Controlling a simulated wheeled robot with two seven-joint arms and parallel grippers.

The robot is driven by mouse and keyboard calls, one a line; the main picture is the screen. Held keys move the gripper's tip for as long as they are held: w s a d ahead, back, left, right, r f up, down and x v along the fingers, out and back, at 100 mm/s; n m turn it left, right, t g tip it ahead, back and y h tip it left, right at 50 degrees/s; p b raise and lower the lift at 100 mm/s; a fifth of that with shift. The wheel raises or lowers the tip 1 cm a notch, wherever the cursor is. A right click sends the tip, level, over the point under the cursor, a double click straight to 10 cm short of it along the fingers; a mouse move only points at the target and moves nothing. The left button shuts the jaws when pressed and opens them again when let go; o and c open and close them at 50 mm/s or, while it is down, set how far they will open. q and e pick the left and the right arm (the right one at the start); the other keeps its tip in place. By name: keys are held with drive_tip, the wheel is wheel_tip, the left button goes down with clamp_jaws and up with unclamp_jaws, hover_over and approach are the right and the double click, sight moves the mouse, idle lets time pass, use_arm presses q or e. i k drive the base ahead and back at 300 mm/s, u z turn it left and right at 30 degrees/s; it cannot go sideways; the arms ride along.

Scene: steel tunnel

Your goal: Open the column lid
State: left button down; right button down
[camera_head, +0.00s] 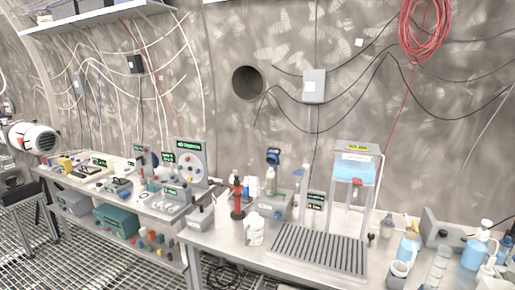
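A tall frame with a clear box of blue liquid (356,171) stands at the right end of a ribbed tray. A flat lid (356,149) with a yellow-green label on top covers the box; it looks shut, but its edge is too small to be sure. I cannot tell for certain that this is the column the task names. A dark red and black upright device (237,198) stands on the bench further left. Neither of my grippers shows in the head view.
The grey ribbed tray (300,249) fills the bench middle. A white jug (255,228) stands left of it; bottles with blue liquid (473,253) and a white beaker (399,272) stand right. A second bench (150,212) with instruments is at left. The floor is metal grating (90,270).

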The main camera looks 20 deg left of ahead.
sight(273, 158)
drive_tip(key=u, duration=0.45)
drive_tip(key=i, duration=1.25)
drive_tip(key=z, duration=0.7)
